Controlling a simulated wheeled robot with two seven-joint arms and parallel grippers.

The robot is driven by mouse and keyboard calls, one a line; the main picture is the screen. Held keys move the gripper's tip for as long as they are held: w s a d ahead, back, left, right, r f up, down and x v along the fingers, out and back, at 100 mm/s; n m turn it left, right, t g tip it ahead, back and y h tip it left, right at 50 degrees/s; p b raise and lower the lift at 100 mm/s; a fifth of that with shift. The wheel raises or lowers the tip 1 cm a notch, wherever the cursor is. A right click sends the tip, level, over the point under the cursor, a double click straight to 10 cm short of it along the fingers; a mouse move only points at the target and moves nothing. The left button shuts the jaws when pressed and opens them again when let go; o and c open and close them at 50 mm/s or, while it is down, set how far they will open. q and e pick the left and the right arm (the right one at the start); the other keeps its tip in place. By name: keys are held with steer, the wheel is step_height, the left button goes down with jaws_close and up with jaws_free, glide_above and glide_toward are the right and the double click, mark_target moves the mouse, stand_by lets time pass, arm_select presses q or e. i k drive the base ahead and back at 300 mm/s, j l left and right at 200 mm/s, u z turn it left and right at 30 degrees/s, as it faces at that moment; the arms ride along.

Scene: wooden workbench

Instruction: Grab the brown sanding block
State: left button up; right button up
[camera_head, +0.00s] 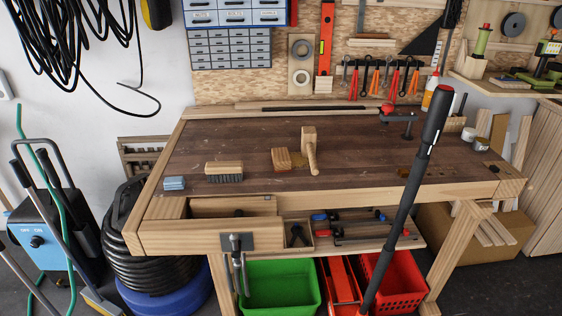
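A brown block (281,159), which looks like the sanding block, lies on the dark top of the wooden workbench (300,194), near the middle. A smaller blue-grey block (174,183) lies near the bench's left front corner. Neither of my grippers shows in the head view, so nothing is seen touching the brown block.
A long dark pole with a red-marked handle (425,130) leans across the bench's right front. A green bin (279,287) and a red crate (392,285) sit below. The bench top's middle right is mostly clear.

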mark_target(282, 160)
steer(key=i, duration=1.1)
